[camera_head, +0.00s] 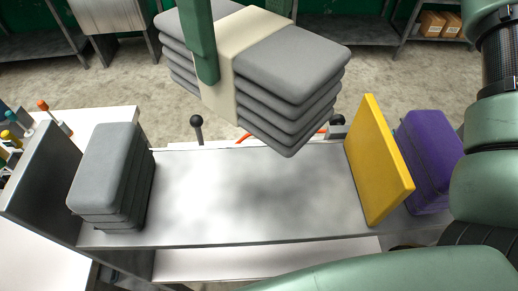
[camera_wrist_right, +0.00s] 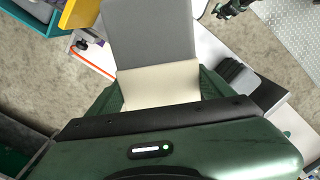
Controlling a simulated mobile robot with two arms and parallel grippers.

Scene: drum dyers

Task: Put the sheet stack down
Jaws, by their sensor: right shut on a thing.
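The grey sheet stack (camera_head: 290,65) is several folded layers with a cream band (camera_head: 222,85) around its middle. My right gripper (camera_head: 240,45) is shut on it across the band and holds it above the far edge of the steel shelf (camera_head: 250,215). The stack is tilted in the head view, with a shadow on the bare shelf below. In the right wrist view the stack (camera_wrist_right: 150,35) lies between the green fingers (camera_wrist_right: 160,90).
Another grey stack (camera_head: 105,170) stands at the shelf's left end by an upright panel (camera_head: 40,170). A yellow divider (camera_head: 378,160) stands at the right, with a purple stack (camera_head: 430,155) beyond it. The shelf between is clear. A black knob (camera_head: 196,122) rises behind.

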